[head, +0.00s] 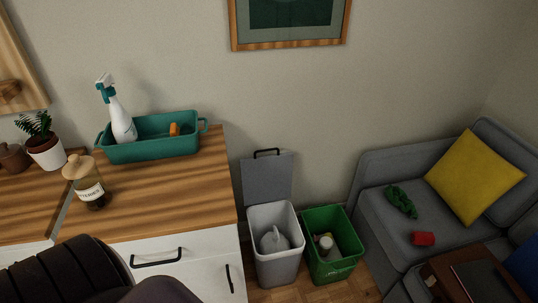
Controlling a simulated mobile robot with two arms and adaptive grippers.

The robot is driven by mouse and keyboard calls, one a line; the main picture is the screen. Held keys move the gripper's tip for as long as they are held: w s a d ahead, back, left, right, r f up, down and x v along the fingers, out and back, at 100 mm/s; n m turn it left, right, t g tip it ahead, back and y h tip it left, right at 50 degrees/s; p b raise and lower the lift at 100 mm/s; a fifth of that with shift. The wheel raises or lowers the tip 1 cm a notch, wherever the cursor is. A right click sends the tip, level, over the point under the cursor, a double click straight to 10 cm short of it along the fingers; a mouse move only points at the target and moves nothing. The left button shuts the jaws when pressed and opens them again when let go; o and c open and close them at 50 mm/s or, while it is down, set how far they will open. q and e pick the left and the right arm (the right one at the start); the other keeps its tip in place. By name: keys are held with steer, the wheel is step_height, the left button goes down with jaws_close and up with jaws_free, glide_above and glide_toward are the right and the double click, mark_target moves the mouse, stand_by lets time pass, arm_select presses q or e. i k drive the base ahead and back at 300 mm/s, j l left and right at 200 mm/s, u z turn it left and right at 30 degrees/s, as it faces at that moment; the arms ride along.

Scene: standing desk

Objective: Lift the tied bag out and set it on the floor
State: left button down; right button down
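The tied bag (274,241) is grey, with a knotted top pointing up. It sits down inside the light grey bin (276,274), below the rim. The bin's darker grey lid (266,180) stands open, raised against the wall side. The floor (340,292) is wooden and shows in a small patch in front of the bins. Neither of my grippers is in view, so I cannot see what they hold.
A green bin (332,273) with some items in it stands close to the right of the grey bin. The white cabinet (195,275) is close on the left. A grey sofa (375,235) and a dark wooden table (450,283) are at the right.

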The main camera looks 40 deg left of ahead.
mark_target(271, 242)
steer(key=u, duration=1.05)
steer(key=i+l, duration=0.2)
steer(key=l+u, duration=0.05)
steer(key=l, duration=0.05)
